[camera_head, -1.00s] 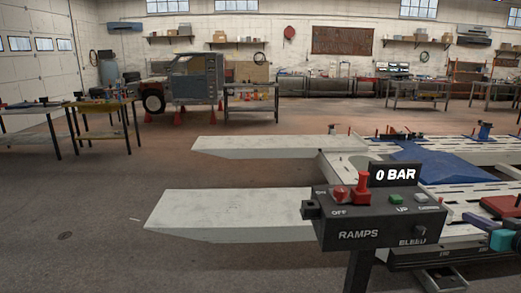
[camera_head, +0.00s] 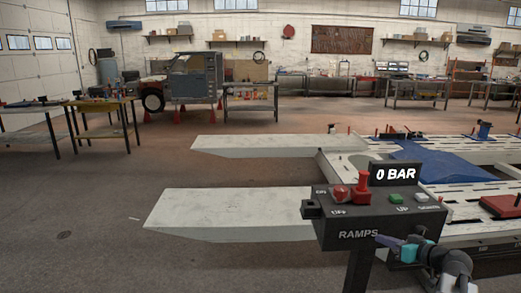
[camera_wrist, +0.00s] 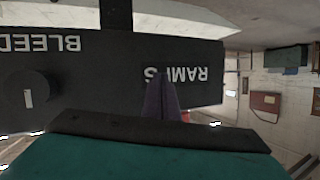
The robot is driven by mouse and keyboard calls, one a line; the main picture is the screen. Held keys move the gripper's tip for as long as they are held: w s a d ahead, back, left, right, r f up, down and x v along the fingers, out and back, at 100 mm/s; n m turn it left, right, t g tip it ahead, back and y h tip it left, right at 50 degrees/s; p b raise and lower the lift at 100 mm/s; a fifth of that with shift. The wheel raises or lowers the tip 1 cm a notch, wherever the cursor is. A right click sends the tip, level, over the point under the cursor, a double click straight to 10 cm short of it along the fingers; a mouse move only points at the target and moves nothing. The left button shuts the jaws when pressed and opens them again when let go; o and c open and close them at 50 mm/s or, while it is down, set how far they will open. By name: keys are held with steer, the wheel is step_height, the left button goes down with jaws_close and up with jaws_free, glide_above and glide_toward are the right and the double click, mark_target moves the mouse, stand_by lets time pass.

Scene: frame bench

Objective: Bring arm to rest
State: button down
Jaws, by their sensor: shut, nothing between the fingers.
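My gripper (camera_head: 379,239) is shut and empty at the lower right of the head view, in front of the right part of the black RAMPS control box (camera_head: 340,222). My arm covers the BLEED label there. In the wrist view, the purple fingers of my gripper (camera_wrist: 161,82) are together, pointing at the box's face (camera_wrist: 110,75) beside the upside-down RAMPS lettering. I cannot tell whether the fingertips touch the box. A dark round knob (camera_wrist: 28,95) is at the left of that view, by the BLEED lettering.
The box carries a red lever (camera_head: 362,187), a green button (camera_head: 396,198) and a display (camera_head: 395,175) reading 0 BAR. Pale ramps (camera_head: 230,207) and the frame bench with a blue part (camera_head: 440,168) lie behind it. Open floor (camera_head: 90,220) is at the left.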

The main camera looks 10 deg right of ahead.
steer(key=s+a+f+n+g+y, duration=0.3)
steer(key=a+f+g, duration=0.4)
steer(key=a+f, duration=2.1)
steer(key=s+a+f+g+h, duration=0.1)
steer(key=s+a+f+g, duration=0.2)
steer(key=s+a+f, duration=0.4)
steer(key=s+a+f+g+h, duration=0.1)
steer(key=s+a+f+g, duration=0.15)
steer(key=s+f, duration=0.45)
steer(key=s+a+f+g, duration=0.3)
steer(key=s+a+f, duration=0.1)
steer(key=s, duration=0.6)
steer(key=s+d+f+m+g+h, duration=0.3)
steer(key=s+d, duration=0.5)
steer(key=s, duration=0.3)
steer(key=shift+d+f+m+h, duration=0.2)
steer(key=shift+f+m+h, duration=0.2)
steer(key=shift+m+h, duration=0.6)
